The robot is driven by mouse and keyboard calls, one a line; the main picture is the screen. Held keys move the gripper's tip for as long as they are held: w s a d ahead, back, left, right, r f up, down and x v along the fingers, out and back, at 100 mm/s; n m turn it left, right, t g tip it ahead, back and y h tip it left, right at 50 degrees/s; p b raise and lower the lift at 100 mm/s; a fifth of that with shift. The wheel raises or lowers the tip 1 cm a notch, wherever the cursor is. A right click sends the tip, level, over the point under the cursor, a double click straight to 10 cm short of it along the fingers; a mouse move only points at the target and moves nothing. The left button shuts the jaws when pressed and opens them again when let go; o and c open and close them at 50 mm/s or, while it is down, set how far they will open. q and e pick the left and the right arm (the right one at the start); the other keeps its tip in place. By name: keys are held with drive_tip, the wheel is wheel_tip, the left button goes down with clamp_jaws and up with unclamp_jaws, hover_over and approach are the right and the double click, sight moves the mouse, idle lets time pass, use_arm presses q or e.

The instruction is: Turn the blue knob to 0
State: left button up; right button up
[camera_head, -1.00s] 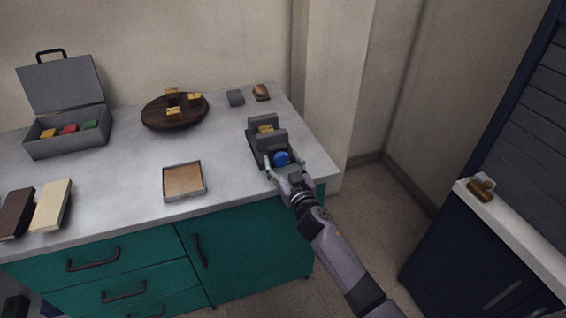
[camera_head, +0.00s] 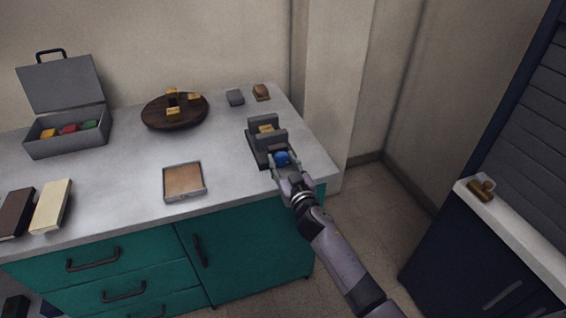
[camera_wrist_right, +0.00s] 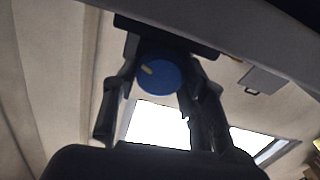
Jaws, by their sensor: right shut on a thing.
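The blue knob (camera_head: 281,157) sits on the near side of a dark grey device (camera_head: 257,147) at the right end of the counter. My right gripper (camera_head: 285,167) is at the knob, with its fingers on either side, shut on it. In the right wrist view the knob (camera_wrist_right: 158,76) is a blue disc with a pale yellow mark at its upper left, between the two fingers of my right gripper (camera_wrist_right: 160,95). I cannot read any numbers around the knob. My left gripper is not in view.
A shallow tray (camera_head: 203,187) lies left of the device. A round dark wooden board (camera_head: 150,118) with yellow blocks and an open grey case (camera_head: 68,148) stand farther left.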

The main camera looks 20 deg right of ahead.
drive_tip(key=n, duration=1)
drive_tip(key=shift+a+n+b, duration=0.1)
drive_tip(key=shift+n+b, duration=0.2)
drive_tip(key=shift+b, duration=0.1)
drive_tip(key=n, duration=0.5)
drive_tip(key=shift+f, duration=0.15)
drive_tip(key=shift+n, duration=2.5)
drive_tip(key=o, duration=1.2)
drive_tip(key=shift+f, duration=0.1)
